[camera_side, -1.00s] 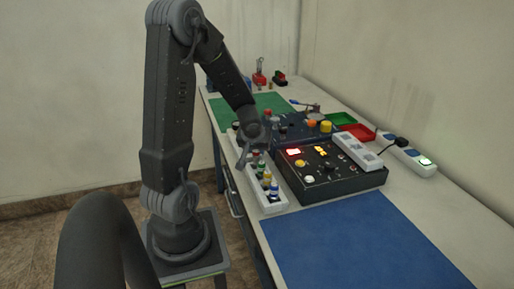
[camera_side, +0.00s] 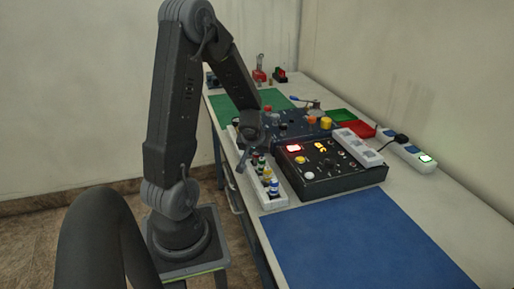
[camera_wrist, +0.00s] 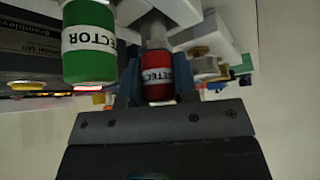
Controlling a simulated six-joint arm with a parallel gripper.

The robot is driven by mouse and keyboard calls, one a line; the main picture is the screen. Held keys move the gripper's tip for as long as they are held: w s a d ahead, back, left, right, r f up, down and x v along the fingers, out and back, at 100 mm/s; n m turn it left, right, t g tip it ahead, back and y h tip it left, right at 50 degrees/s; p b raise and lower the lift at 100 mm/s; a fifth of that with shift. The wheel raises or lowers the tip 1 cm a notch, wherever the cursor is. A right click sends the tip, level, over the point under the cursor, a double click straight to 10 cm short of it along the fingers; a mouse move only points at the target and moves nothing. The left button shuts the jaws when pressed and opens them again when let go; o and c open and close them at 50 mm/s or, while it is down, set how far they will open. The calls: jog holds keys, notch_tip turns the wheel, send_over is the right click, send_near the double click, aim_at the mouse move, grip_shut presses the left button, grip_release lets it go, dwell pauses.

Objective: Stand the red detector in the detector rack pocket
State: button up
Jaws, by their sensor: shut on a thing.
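In the wrist view my gripper (camera_wrist: 157,88) is shut on the red detector (camera_wrist: 158,72), which has a white label band and a metal neck pointing away from the jaws. The red detector cannot be made out in the side view. A green detector (camera_wrist: 89,45) shows close on its left, and white rack parts (camera_wrist: 180,10) lie beyond. I cannot tell whether the neck is inside a pocket.
Other detectors, including a blue one (camera_side: 274,187) and a yellow one (camera_side: 267,173), stand in the rack. A black control box (camera_side: 335,180) with lit displays stands right of it. A blue mat (camera_side: 355,245) in front is bare. A white socket block (camera_side: 357,147) lies on the box.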

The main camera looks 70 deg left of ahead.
jog(key=shift+f, duration=0.6)
jog(key=o, duration=1.1)
jog(key=shift+c, duration=0.2)
jog(key=shift+r, duration=0.1)
jog(key=v, duration=1.4)
jog(key=d+r+m+h, duration=0.2)
jog(key=d+m, duration=0.2)
jog(key=d, duration=0.4)
jog(key=s+d+r+m+t+h, duration=0.1)
jog(key=d+r+m+h, duration=0.1)
jog(key=d, duration=0.6)
jog(key=s+d+r+m+t+h, duration=0.1)
jog(key=d+r+m, duration=0.3)
jog(key=d+m, duration=0.2)
jog(key=shift+d+h, duration=0.4)
jog(key=shift+d, duration=0.6)
